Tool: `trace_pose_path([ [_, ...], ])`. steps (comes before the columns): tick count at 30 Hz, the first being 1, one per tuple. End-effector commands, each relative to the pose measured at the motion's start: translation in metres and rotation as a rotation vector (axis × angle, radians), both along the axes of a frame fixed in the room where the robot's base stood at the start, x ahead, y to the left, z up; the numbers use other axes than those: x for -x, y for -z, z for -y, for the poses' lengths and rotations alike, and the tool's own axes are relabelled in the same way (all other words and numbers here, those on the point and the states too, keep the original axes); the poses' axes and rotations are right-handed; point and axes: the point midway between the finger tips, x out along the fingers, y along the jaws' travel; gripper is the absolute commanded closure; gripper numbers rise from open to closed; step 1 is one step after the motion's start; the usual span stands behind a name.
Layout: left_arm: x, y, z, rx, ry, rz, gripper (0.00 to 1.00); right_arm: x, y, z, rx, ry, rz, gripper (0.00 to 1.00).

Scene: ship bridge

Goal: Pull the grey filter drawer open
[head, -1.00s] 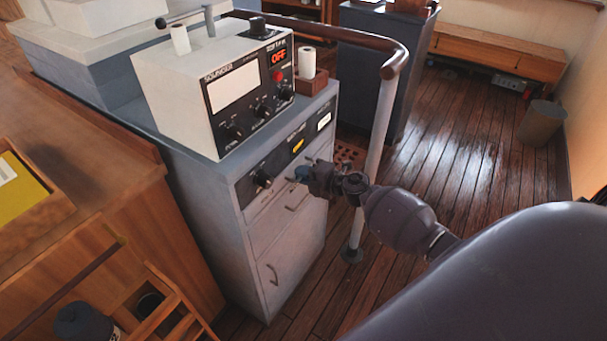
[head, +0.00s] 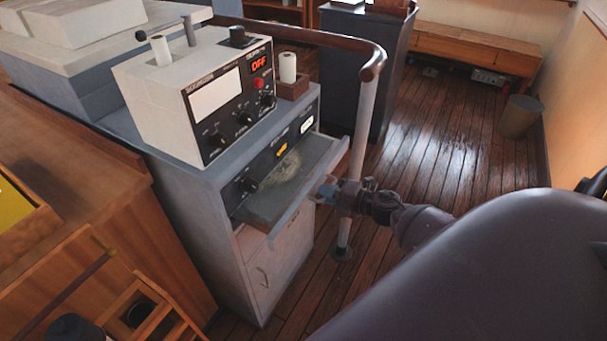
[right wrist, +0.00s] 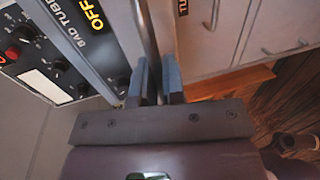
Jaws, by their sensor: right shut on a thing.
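The grey filter drawer (head: 268,208) stands pulled out from the upper part of the grey cabinet (head: 190,225), below its row of knobs and labels. A pale, fuzzy patch (head: 286,166) shows inside it. My right gripper (head: 328,192) is at the drawer's outer front and is shut on its handle, which the gripper mostly hides in the head view. In the right wrist view, a grey bar (right wrist: 150,35) runs between the two fingers (right wrist: 157,80).
A sounder box (head: 205,95) with knobs and a lit OFF sign stands on the cabinet. A pale post (head: 364,140) with a brown rail rises just beyond the gripper. A wooden rack (head: 140,310) is at the lower left. The plank floor (head: 450,140) behind is mostly clear.

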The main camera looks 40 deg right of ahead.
Motion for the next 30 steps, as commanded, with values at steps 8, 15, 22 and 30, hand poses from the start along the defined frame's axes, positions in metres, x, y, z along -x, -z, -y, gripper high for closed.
trace_pose_path([
  [8,0.006,0.002,-0.001,0.0,-0.004,-0.014,0.57,0.079,0.0,0.033,0.001,0.003,-0.004,1.0],
  [15,0.0,-0.005,0.0,0.002,-0.003,-0.002,0.57,0.122,0.0,0.051,0.0,0.002,-0.001,1.0],
  [22,-0.004,-0.009,0.001,0.001,-0.001,0.008,0.57,0.139,-0.001,0.058,0.0,0.001,0.001,1.0],
  [30,-0.005,-0.009,0.001,0.002,0.0,0.01,0.57,0.142,0.0,0.06,0.001,0.001,0.0,1.0],
])
